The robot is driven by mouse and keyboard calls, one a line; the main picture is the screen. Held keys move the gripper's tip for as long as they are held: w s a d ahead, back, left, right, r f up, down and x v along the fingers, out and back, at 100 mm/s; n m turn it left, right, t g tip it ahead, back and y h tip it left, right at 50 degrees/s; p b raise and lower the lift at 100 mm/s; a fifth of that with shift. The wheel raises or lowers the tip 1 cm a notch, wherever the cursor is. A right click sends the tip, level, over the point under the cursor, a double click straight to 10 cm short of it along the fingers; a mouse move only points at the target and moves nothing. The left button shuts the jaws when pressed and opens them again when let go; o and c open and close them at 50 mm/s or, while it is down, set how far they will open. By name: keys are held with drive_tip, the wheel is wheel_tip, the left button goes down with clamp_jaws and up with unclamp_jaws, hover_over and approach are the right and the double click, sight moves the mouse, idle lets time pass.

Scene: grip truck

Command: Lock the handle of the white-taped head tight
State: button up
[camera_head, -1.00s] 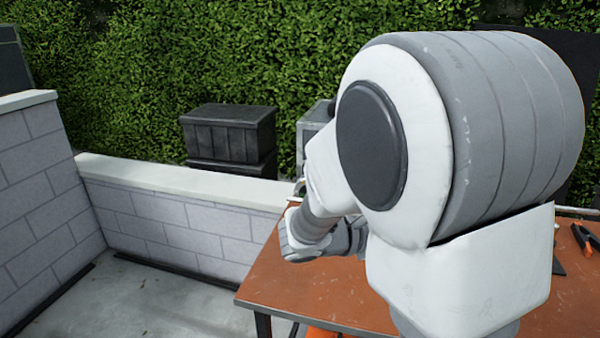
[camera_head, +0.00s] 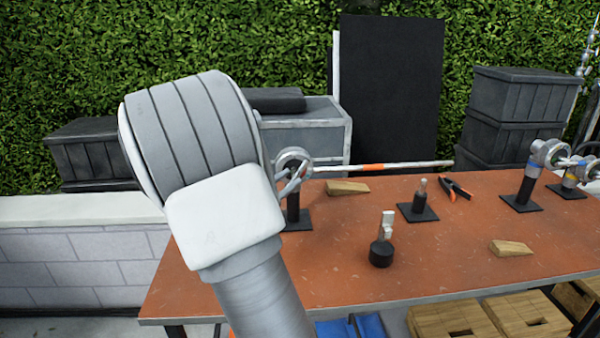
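A silver round grip head (camera_head: 294,160) stands on a post with a black base plate (camera_head: 297,221) at the left part of the table, partly covered by my arm. A long pale rod (camera_head: 400,166) with an orange band runs right from it. I cannot make out white tape on this head or how its handle stands. My gripper is not visible; only my arm's links show at the left.
On the orange-brown table (camera_head: 340,265) are wooden wedges (camera_head: 347,187) (camera_head: 511,248), a black-based upright fitting (camera_head: 381,252), a short post on a plate (camera_head: 418,208) and an orange-handled clamp (camera_head: 456,189). Wooden boxes (camera_head: 450,320) sit below.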

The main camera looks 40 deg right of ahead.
sight(299, 172)
drive_tip(key=x, duration=0.6)
clamp_jaws()
